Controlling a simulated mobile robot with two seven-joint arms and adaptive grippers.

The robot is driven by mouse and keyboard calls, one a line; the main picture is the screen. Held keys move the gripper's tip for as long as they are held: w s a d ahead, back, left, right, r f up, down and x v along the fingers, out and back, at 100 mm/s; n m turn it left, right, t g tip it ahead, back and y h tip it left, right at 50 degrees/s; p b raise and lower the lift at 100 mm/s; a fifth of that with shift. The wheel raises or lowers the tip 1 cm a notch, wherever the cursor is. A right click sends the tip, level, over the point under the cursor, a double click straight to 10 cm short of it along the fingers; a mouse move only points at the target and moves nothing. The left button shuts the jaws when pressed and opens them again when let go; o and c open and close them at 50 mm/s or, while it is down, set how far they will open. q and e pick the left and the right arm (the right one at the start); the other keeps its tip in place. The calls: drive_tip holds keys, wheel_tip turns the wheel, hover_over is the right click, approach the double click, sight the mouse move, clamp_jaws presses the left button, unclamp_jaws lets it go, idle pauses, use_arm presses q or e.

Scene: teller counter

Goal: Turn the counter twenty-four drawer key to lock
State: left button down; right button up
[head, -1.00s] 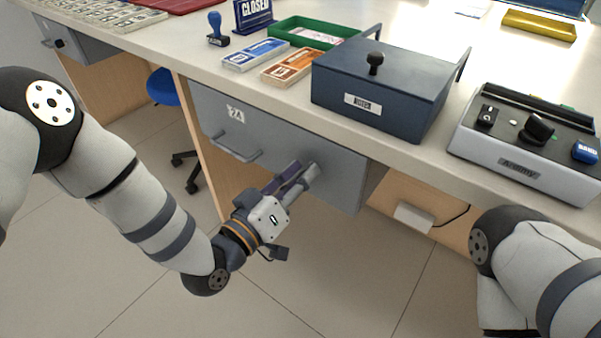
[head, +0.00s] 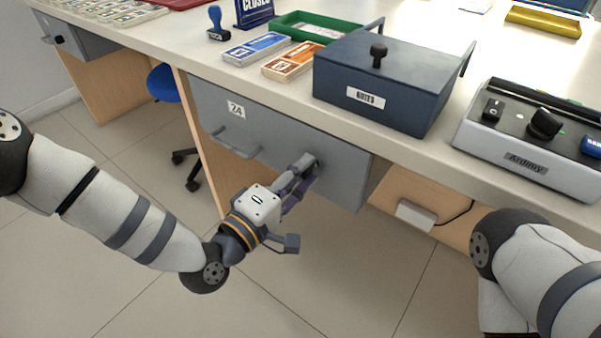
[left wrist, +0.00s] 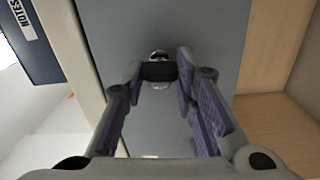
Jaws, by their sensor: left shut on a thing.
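The grey drawer (head: 270,125) labelled 24 hangs under the counter, with a bar handle (head: 235,146) on its front. My left gripper (head: 309,168) is at the right part of the drawer front. In the left wrist view its fingers (left wrist: 160,75) are shut on the dark head of the key (left wrist: 158,71), with a round metal lock (left wrist: 159,54) right behind it. In the head view the fingers mostly hide the key. My right arm shows at the lower right, but its gripper is out of view.
A dark blue notes box (head: 380,80) stands on the counter above the drawer. A grey console (head: 530,150) is to its right, and banknote bundles (head: 256,50) are to its left. A small white box (head: 415,215) is under the counter. The floor below is clear.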

use_arm(q)
drive_tip(key=shift+s+n, duration=0.1)
drive_tip(key=shift+n, duration=0.5)
drive_tip(key=shift+d, duration=0.1)
drive_tip(key=c, duration=1.3)
unclamp_jaws()
drive_tip(key=v, duration=1.2)
